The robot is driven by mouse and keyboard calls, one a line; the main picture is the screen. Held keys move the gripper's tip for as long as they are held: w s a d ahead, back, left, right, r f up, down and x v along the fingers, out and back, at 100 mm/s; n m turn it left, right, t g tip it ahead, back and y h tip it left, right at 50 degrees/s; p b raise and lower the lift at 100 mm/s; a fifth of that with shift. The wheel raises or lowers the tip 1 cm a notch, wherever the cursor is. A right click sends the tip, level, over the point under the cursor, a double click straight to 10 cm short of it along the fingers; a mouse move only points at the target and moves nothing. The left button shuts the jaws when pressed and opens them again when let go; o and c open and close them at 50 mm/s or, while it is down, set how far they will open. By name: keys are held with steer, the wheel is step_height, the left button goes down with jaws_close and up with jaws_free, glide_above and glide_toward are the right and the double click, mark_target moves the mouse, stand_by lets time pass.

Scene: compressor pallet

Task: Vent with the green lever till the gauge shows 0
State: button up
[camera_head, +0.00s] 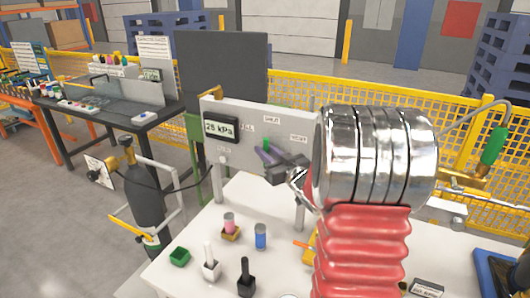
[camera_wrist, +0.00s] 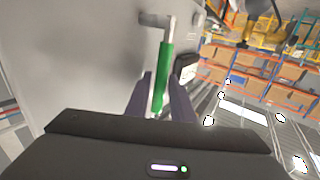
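The gauge (camera_head: 219,128) on the grey panel (camera_head: 240,153) reads 25 kPa. The green lever (camera_head: 266,144) stands at the panel, below the HOLD label (camera_head: 272,120), with VENT (camera_head: 299,139) to its right and FILL to its left. My gripper (camera_head: 268,156) is at the lever, largely behind my own arm in the head view. In the wrist view the green lever (camera_wrist: 163,75) lies between the two purple fingers (camera_wrist: 161,92). They sit close against both its sides and appear shut on it. A bent metal rod continues from its top.
A second green handle (camera_head: 493,146) is on a pipe at the far right. A dark gas cylinder (camera_head: 143,200) stands left of the table.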

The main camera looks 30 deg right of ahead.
steer(key=shift+c, duration=0.2)
jaws_close()
steer(key=shift+a, duration=0.15)
